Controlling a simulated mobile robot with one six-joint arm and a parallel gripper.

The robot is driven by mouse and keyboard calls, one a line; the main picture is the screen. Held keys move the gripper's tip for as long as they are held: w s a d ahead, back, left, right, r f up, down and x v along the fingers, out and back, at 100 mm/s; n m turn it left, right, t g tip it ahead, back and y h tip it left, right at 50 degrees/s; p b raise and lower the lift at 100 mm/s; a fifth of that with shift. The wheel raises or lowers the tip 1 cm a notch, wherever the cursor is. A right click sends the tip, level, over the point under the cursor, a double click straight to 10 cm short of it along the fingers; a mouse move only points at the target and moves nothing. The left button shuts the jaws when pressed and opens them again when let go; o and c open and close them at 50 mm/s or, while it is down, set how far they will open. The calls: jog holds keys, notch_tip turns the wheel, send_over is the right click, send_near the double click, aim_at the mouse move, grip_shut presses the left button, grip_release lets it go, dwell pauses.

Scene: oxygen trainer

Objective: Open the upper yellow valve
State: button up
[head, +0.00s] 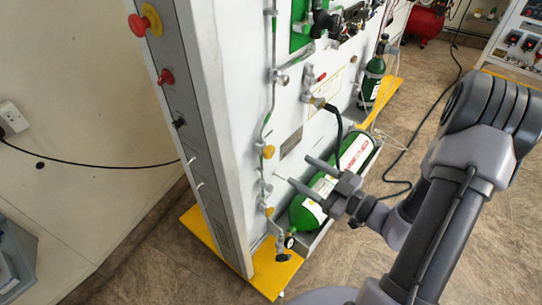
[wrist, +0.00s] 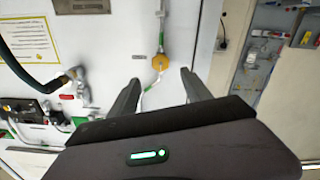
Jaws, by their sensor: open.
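The upper yellow valve (head: 267,151) is a small round knob on a thin vertical pipe on the white panel. A lower yellow valve (head: 269,211) sits further down the same pipe. My gripper (head: 292,169) is open and empty, its fingers pointing toward the panel, to the right of the pipe in the head view. In the wrist view, a yellow valve (wrist: 160,62), which looks like the upper one, appears between and just beyond the fingertips of my gripper (wrist: 160,77). The fingers appear apart from it.
A green cylinder (head: 304,212) lies in a tray below my gripper. A black hose (head: 336,122) hangs from a fitting on the panel right of the pipe. A red button on yellow (head: 151,20) is on the panel's grey side. Tiled floor (head: 440,90) is open at right.

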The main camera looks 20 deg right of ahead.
aim_at(272, 153)
jog(key=b+x, duration=0.2)
jog(key=x, duration=0.8)
jog(key=shift+w+a, duration=0.15)
grip_shut()
